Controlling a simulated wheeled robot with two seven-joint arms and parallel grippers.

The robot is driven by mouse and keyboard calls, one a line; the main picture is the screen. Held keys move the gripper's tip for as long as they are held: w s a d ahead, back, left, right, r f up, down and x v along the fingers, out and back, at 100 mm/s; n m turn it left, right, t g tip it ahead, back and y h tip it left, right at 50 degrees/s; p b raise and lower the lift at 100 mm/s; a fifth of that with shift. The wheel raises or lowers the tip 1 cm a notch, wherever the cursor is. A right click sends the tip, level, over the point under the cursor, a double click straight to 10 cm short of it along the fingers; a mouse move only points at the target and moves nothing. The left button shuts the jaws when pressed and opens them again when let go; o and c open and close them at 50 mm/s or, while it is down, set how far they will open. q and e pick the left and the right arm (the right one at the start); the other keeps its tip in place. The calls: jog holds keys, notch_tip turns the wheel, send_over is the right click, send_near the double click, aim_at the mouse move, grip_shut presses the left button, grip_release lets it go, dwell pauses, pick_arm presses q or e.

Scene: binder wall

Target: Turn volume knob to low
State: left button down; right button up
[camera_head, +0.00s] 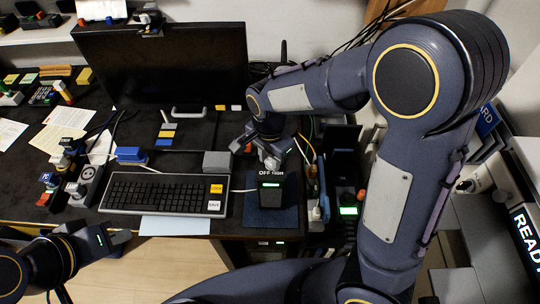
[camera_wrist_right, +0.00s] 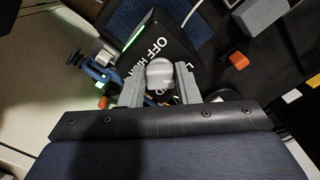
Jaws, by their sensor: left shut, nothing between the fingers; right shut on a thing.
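A black box (camera_head: 270,189) with white lettering and a lit green strip stands on a dark blue mat (camera_head: 284,219), right of the keyboard. In the right wrist view its top face (camera_wrist_right: 160,45) reads "OFF" and part of another word, with more letters hidden behind the fingers. A round grey knob (camera_wrist_right: 160,72) sits on this face. My right gripper (camera_head: 268,160) comes down over the box, and the right wrist view shows its two fingers (camera_wrist_right: 159,91) on either side of the knob, shut on it. The knob's pointer is not clear. My left gripper (camera_head: 118,240) is shut and empty at lower left.
A black keyboard (camera_head: 163,193) with yellow and white key labels lies left of the box. A monitor (camera_head: 163,65) stands behind. A device with a green screen (camera_head: 348,211) and tools are close on the right. Small items crowd the left desk.

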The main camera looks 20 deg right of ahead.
aim_at(269, 162)
jog(key=shift+m, duration=0.3)
dwell(0.4)
jog(key=o, duration=1)
notch_tip(269, 162, up, 8)
jog(key=shift+f, duration=0.1)
